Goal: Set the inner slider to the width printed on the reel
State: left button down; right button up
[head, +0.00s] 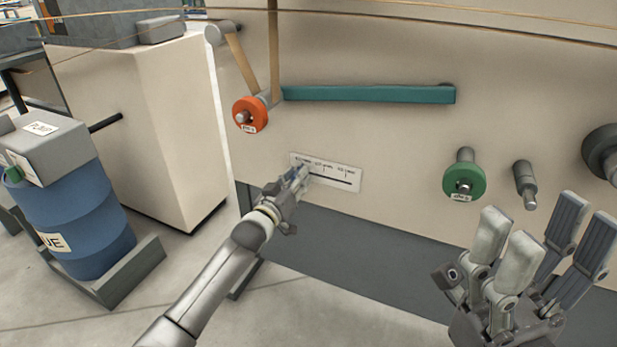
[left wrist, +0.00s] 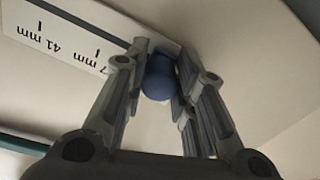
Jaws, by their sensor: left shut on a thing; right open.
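A white scale plate (head: 347,182) with a dark slot and printed mm marks is on the machine's pale front panel. My left gripper (head: 300,177) is at the plate's left end, shut on a blue slider knob (left wrist: 158,78). An orange reel (head: 250,113) and a green reel (head: 464,182) sit on spindles; their small labels are too blurred to read. My right gripper (head: 543,232) is open and empty at the lower right, in front of the panel.
A teal bar (head: 370,94) runs across the panel above the plate. A grey peg (head: 524,184) sticks out right of the green reel. A blue drum (head: 72,215) and a pale cabinet (head: 150,120) stand at the left.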

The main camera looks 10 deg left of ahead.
pick_arm(q)
jog(key=shift+w+a, duration=0.1)
jog(key=shift+a, duration=0.15)
jog(key=c, duration=1.5)
grip_release()
jog(key=o, duration=0.3)
jog(key=shift+a, duration=0.1)
jog(key=v, duration=1.2)
jog(key=shift+r, duration=0.1)
